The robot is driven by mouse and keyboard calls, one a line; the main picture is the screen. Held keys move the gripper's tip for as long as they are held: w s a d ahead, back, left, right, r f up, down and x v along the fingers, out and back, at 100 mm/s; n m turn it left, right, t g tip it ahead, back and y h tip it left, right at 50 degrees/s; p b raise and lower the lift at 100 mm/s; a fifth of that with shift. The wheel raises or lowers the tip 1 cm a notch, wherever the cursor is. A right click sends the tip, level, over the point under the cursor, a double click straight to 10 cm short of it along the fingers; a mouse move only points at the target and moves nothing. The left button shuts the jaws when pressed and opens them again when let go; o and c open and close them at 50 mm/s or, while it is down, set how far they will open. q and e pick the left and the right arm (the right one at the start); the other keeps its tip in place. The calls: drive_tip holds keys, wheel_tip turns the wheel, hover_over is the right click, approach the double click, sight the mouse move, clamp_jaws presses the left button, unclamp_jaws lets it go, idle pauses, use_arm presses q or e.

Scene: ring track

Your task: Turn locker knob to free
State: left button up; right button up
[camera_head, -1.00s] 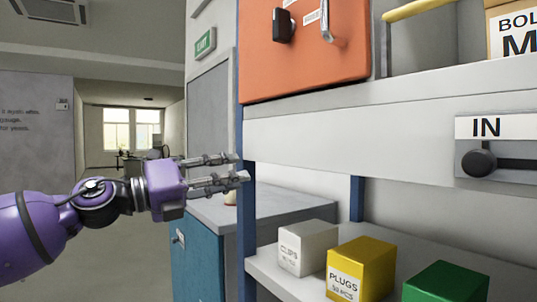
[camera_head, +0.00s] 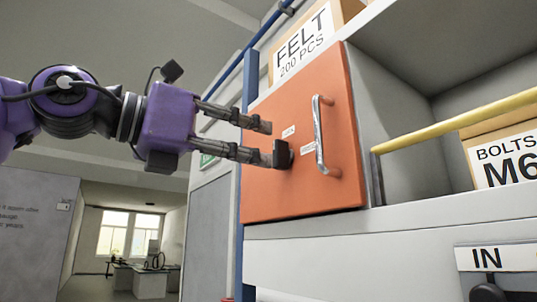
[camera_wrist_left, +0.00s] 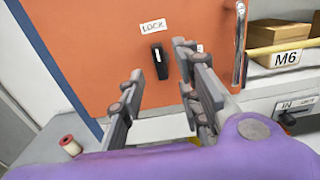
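The orange locker door (camera_head: 345,120) carries a small black knob (camera_head: 283,154) and a chrome bar handle (camera_head: 320,140). In the left wrist view the knob (camera_wrist_left: 160,62) is upright, below a label that reads LOCK (camera_wrist_left: 153,26). A second small label right of the knob is mostly hidden by a finger. My left gripper (camera_head: 266,143) is open in front of the door, its fingers pointing at the knob. In the wrist view the knob shows between the fingers. I cannot tell whether the lower finger touches it. My right gripper is out of view.
A FELT box (camera_head: 308,47) sits above the locker. Right of the door, a yellow rail (camera_head: 450,125) fronts an open shelf with a BOLTS M6 box (camera_head: 505,160). A dark knob by the IN label (camera_head: 490,258) is below. A spool (camera_wrist_left: 69,145) stands lower left in the wrist view.

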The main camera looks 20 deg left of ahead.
sight(274, 153)
use_arm(q)
drive_tip(key=shift+x, duration=2.05)
drive_tip(key=shift+c, duration=0.2)
clamp_jaws()
